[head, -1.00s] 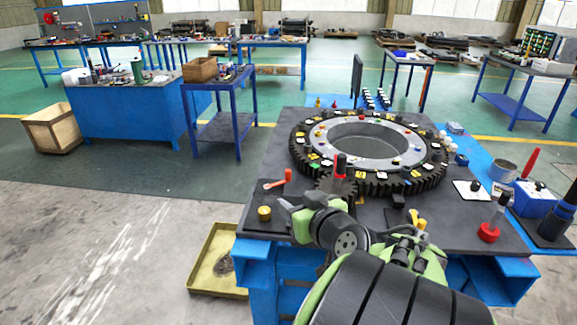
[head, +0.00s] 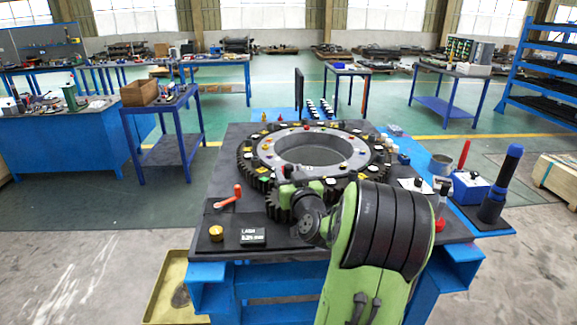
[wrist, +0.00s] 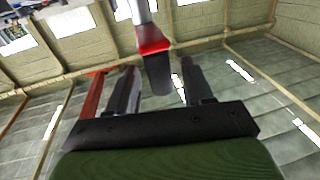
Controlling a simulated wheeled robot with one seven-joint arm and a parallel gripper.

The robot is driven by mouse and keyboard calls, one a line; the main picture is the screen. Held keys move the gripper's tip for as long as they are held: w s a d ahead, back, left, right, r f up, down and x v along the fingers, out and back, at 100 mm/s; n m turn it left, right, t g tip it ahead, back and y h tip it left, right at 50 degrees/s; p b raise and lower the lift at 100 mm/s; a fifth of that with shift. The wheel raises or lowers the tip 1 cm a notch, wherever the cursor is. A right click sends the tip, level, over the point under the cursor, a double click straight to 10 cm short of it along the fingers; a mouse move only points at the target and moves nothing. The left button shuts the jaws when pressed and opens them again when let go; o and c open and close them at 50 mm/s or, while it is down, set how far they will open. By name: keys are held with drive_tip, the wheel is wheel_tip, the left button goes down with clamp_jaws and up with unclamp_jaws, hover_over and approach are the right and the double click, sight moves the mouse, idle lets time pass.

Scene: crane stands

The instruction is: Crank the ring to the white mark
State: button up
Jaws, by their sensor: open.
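The dark toothed ring (head: 247,170) lies flat on the stand's dark top, around a grey inner ring (head: 265,150). It carries white, yellow and other coloured tags; which one is the white mark I cannot tell. A small pinion gear (head: 277,207) meets its near edge. My gripper (head: 288,176) is over the pinion and hides the crank there in the head view. In the wrist view, a black grip with a red collar (wrist: 153,45) and silver rod stands between my gripper's open fingers (wrist: 158,72). Contact cannot be told.
A yellow tray (head: 170,290) is on the floor.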

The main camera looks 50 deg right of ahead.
drive_tip(key=shift+w+d, duration=0.45)
drive_tip(key=shift+w, duration=0.15)
drive_tip(key=shift+c, duration=0.5)
clamp_jaws()
